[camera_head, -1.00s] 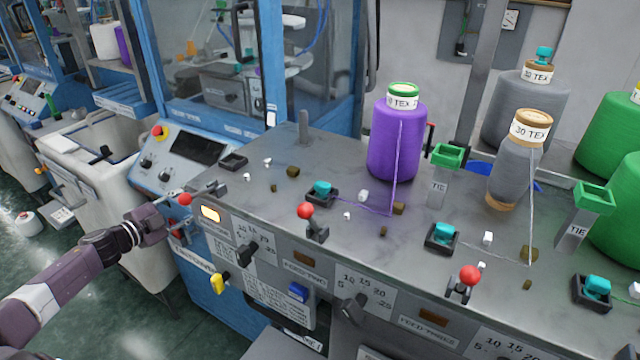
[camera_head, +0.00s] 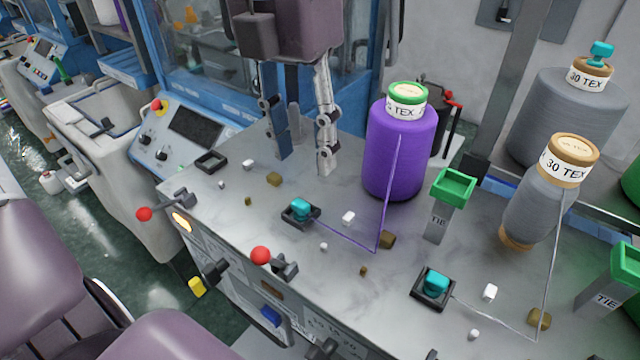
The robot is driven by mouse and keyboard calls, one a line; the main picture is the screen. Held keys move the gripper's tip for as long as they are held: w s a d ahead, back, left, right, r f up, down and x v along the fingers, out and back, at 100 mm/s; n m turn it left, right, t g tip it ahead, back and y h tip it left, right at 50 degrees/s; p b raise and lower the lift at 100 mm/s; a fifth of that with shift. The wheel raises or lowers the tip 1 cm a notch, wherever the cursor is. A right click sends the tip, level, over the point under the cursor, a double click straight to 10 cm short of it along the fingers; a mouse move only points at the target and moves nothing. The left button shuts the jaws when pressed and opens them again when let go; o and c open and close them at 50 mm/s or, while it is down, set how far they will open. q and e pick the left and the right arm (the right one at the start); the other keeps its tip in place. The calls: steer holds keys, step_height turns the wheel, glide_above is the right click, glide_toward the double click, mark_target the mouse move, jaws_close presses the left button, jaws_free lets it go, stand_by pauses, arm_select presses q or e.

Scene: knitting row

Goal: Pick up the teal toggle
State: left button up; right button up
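Several teal toggles show. One teal toggle (camera_head: 300,208) sits in a black square holder on the grey worktop, with a purple thread running from it to the purple cone (camera_head: 400,150). A second teal toggle (camera_head: 436,283) sits in a black holder nearer the front, by a grey thread. A third teal piece (camera_head: 602,50) is on top of the back grey cone. My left gripper (camera_head: 305,165) hangs down from the top with its two fingers apart and nothing between them. Its tips appear above and behind the first toggle, not touching it. My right gripper is not in view.
Red-knobbed levers (camera_head: 260,256) line the front edge. Green-topped posts (camera_head: 453,188) marked TIE stand at right, by a grey cone (camera_head: 540,200). Small white and brown bits lie on the worktop. An empty black holder (camera_head: 211,162) sits at back left.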

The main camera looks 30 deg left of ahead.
mark_target(303, 200)
arm_select(q)
steer(key=shift+s+a+f+y, duration=0.1)
steer(key=shift+s+a+y, duration=0.05)
steer(key=shift+s+y, duration=0.15)
steer(key=shift+a+f, duration=0.1)
steer(key=shift+f, duration=0.2)
steer(key=shift+s+a+f+p, duration=0.15)
steer(key=shift+f+p, duration=0.2)
steer(key=shift+f, duration=0.55)
steer(key=shift+s+f, duration=0.1)
steer(key=shift+f, duration=0.25)
steer(key=f, duration=0.1)
steer(key=f+p, duration=0.1)
steer(key=f, duration=0.1)
steer(key=f+p, duration=0.1)
steer(key=shift+w+d+f, duration=0.15)
steer(key=shift+w+d, duration=0.15)
steer(key=shift+d, duration=0.05)
steer(key=shift+f, duration=0.2)
steer(key=c, duration=0.8)
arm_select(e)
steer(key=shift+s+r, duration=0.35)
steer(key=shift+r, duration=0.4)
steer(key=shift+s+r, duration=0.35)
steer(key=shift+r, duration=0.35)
